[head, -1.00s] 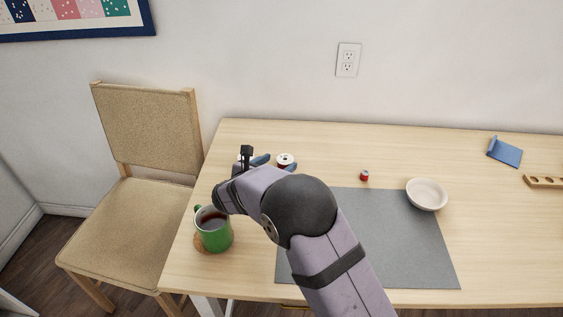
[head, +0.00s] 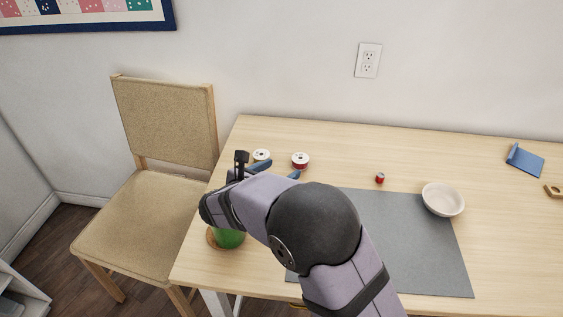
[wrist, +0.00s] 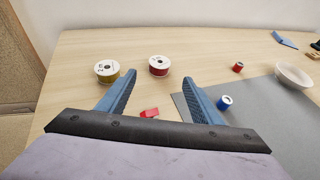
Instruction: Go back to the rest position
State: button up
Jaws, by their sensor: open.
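My gripper (wrist: 160,90) is open and empty in the wrist view, its two blue fingers spread above the table. In the head view my gripper (head: 278,170) is over the left part of the table, partly hidden by my arm. Beyond the fingers stand a yellow ribbon spool (wrist: 107,70) and a red ribbon spool (wrist: 159,65). A small red object (wrist: 149,113) lies between the fingers in the picture, below them on the table. A blue thread spool (wrist: 224,102) stands on the grey mat near the right finger.
A green mug (head: 229,239) on a round coaster (head: 211,240) is mostly hidden behind my arm. A white bowl (head: 443,200) and a small red spool (head: 380,178) stand to the right. A blue stand (head: 525,160) is at the far right. A chair (head: 165,125) is left of the table.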

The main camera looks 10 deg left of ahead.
jog(key=s+d+m+g+p, duration=0.1)
jog(key=d+m, duration=0.1)
jog(key=d, duration=0.1)
jog(key=s+d+r+m+g+h+p, duration=0.1)
jog(key=d+m+p, duration=0.1)
jog(key=d, duration=0.2)
jog(key=s+d+r+m+g+p, duration=0.1)
jog(key=d+m+g, duration=0.1)
jog(key=d, duration=0.2)
jog(key=shift+s+d+h, duration=0.15)
jog(key=shift+d+h, duration=0.05)
jog(key=shift+h, duration=0.2)
jog(key=s+d+r+m+g+y+p, duration=0.2)
jog(key=s+d+r+m+g+p, duration=0.2)
jog(key=s+d+m+g+p, duration=0.7)
jog(key=s+d+r+m+t+y+p, duration=0.1)
jog(key=s+r+m+t+y+p, duration=0.1)
jog(key=s+m, duration=1.2)
jog(key=r+y+p, duration=0.1)
jog(key=y, duration=0.1)
jog(key=shift+d+r+m+y, duration=0.2)
jog(key=shift+d+m+y, duration=0.1)
jog(key=shift+y, duration=0.1)
jog(key=shift+s, duration=0.1)
jog(key=shift+c, duration=1.2)
